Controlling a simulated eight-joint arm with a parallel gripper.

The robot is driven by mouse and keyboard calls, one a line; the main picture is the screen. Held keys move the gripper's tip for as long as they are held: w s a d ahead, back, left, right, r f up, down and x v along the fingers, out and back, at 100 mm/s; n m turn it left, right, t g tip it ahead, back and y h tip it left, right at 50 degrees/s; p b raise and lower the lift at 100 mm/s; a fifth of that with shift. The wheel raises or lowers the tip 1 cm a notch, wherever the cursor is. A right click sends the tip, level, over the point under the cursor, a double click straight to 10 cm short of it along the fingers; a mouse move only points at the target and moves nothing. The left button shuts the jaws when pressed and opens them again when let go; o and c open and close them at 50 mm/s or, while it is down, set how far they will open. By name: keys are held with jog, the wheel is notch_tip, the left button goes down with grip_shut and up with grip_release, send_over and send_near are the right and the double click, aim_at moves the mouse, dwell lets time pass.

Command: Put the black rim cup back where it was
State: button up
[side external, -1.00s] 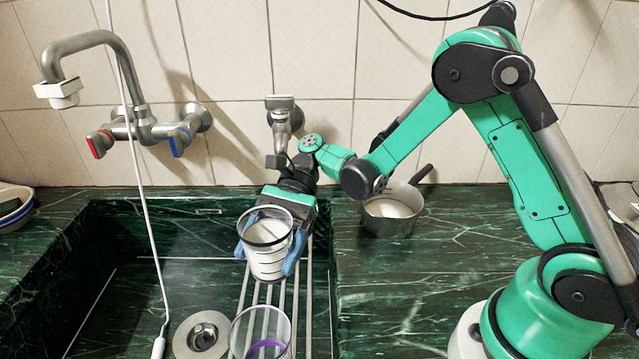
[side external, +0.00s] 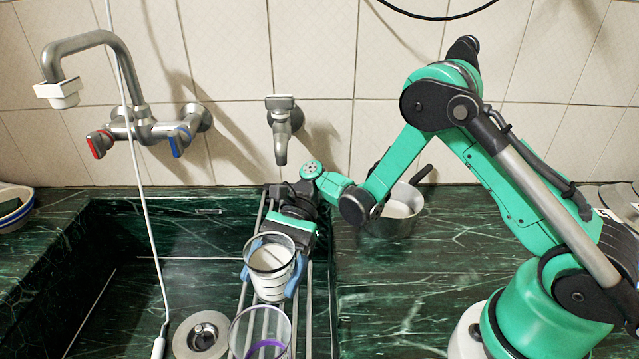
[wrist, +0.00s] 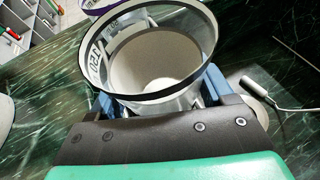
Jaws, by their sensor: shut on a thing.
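The black rim cup (side external: 270,276) is clear with a black rim and dark bands, and looks whitish inside. My gripper (side external: 271,272) is shut on it, with one blue finger on each side. The cup is roughly upright, over or on the metal rack bars in the sink; I cannot tell whether its base touches them. In the wrist view the cup (wrist: 155,60) fills the top middle, its open mouth towards the camera and its base hidden. The wrist view also shows my gripper (wrist: 160,92) with a blue finger on each side of the cup.
A clear cup with a purple band (side external: 260,332) stands just in front on the rack (side external: 303,330). The drain (side external: 202,335) and a white hose (side external: 150,220) are to the left. A pot (side external: 400,205) sits behind on the counter.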

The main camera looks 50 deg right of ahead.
jog(key=shift+f, duration=0.7)
jog(key=o, duration=1.5)
notch_tip(320, 180, up, 20)
jog(key=s+d+f+n+t+h, duration=0.3)
jog(key=d+f+n+t+h, duration=0.5)
jog(key=d+n+t+h, duration=0.4)
jog(key=shift+s+d+f+n, duration=0.15)
jog(key=shift+s+d+n, duration=0.1)
jog(key=shift+s+n, duration=0.05)
